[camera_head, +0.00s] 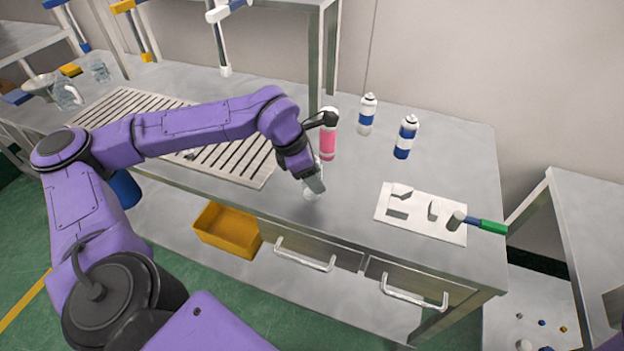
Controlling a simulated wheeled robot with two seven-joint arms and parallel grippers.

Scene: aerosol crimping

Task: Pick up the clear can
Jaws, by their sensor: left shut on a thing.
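The clear can (311,194) is a small pale, see-through shape near the front edge of the metal bench. My left gripper (315,181) reaches down over it from the left and is shut on it. The fingers hide much of the can, and I cannot tell whether its base touches the bench. My right gripper is out of the picture; only a purple bit of my right arm shows at the lower right edge.
A pink can (327,142) stands just behind the left gripper. Two white-and-blue cans (367,114) (406,137) stand farther right. A white board (421,213) holds a green-handled tool (485,225). A slotted rack (225,158) lies left.

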